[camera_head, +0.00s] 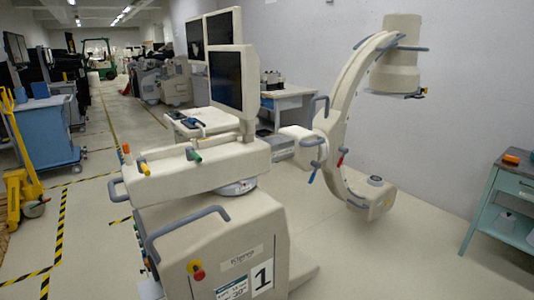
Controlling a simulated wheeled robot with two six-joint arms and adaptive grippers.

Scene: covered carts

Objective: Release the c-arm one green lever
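The C-arm unit labelled with a large 1 (262,278) stands close in front of me in the head view. A small green lever (194,154) sticks out of the upper housing, right of a yellow lever (145,168) and an orange-tipped lever (127,153). The green lever looks tilted toward me; its exact setting is too small to tell. The curved C-shaped arm (344,100) is behind, with a blue lever (313,173) and a red lever (340,159) near its joint. Neither of my grippers shows.
Grey-blue handles (185,222) stick out from the unit's side. Monitors (232,78) rise above it. A teal cart (505,205) stands at the right; a blue cart (46,132) and yellow pallet jack (22,190) are at the left. The floor between has free room.

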